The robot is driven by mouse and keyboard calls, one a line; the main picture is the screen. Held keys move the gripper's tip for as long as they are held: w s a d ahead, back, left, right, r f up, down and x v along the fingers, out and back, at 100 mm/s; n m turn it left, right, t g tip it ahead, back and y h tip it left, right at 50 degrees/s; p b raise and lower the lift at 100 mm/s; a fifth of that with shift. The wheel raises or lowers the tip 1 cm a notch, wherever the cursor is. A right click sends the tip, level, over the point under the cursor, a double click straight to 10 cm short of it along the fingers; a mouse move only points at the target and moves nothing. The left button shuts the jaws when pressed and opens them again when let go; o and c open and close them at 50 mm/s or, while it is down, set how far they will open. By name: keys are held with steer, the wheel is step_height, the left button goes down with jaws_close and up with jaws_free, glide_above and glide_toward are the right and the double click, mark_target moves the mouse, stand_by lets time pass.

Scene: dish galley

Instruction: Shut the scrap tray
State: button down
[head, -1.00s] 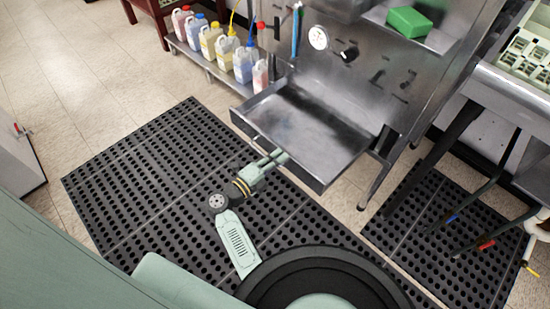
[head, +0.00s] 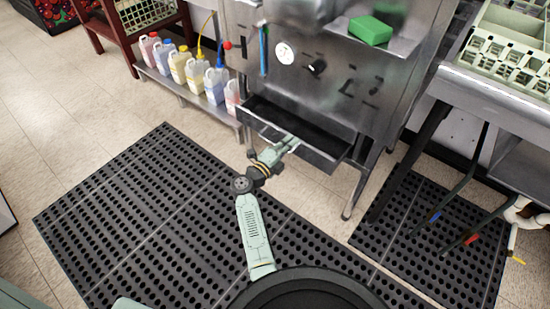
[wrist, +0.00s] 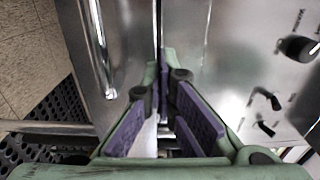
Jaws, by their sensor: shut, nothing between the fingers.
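The scrap tray (head: 322,158) is a steel drawer low on the front of the steel machine (head: 300,85). It sticks out a short way, with its dark inside showing from above.
Several coloured jugs (head: 180,66) stand on a low shelf left of the machine. A green block (head: 370,30) lies on the ledge above. A steel table (head: 490,95) with a rack is at right. Black perforated mats (head: 140,220) cover the floor before the machine.

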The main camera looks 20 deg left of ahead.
steer(key=x, duration=0.5)
steer(key=shift+w+b, duration=0.25)
steer(key=shift+b, duration=0.1)
steer(key=shift+s, duration=0.15)
